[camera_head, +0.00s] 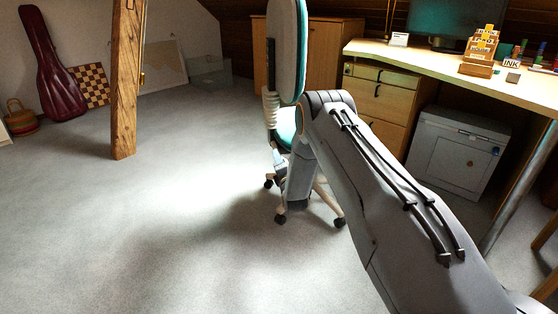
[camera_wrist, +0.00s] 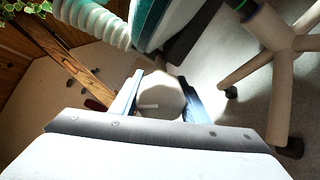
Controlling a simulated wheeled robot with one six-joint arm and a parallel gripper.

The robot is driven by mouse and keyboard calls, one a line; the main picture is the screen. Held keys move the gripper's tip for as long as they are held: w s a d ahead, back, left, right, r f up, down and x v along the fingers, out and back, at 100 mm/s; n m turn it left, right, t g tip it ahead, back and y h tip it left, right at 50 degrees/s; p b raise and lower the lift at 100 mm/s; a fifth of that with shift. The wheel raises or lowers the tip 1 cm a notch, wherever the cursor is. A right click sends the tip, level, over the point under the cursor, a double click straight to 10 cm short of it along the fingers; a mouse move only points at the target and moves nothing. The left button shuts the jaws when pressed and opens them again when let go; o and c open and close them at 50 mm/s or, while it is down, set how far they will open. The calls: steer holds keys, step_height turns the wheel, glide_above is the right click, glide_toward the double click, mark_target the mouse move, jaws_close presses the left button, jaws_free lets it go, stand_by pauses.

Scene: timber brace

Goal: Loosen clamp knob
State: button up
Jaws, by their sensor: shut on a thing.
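The clamp knob (camera_wrist: 160,103) is a pale, many-sided knob with a small light mark on its face. In the wrist view it sits between the two fingers of my gripper (camera_wrist: 164,84), which is shut on it. The office chair (camera_head: 287,50) with teal padding stands in the middle of the head view. Its pale ribbed sleeve (camera_wrist: 92,20) and teal pad (camera_wrist: 150,22) show just beyond the knob in the wrist view. My gripper and the knob are hidden behind the chair and my arm in the head view.
A timber post (camera_head: 126,80) stands at the left. A desk (camera_head: 440,62) with drawers and a grey cabinet (camera_head: 458,150) are at the right. The chair's castor base (camera_wrist: 280,60) is close to my gripper. The grey carpet (camera_head: 130,230) is clear at front left.

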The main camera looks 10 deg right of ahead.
steer(key=n, duration=0.3)
steer(key=shift+f+n+p, duration=0.1)
steer(key=shift+n+p, duration=0.3)
steer(key=shift+f+n+p, duration=0.1)
steer(key=shift+n+p, duration=0.2)
steer(key=shift+n, duration=1.4)
steer(key=o, duration=1.1)
steer(key=shift+c, duration=0.2)
steer(key=shift+s+d, duration=0.1)
steer(key=shift+s, duration=0.05)
steer(key=s+p, duration=0.2)
steer(key=s, duration=0.5)
steer(key=shift+s+p, duration=0.3)
steer(key=shift+s, duration=0.05)
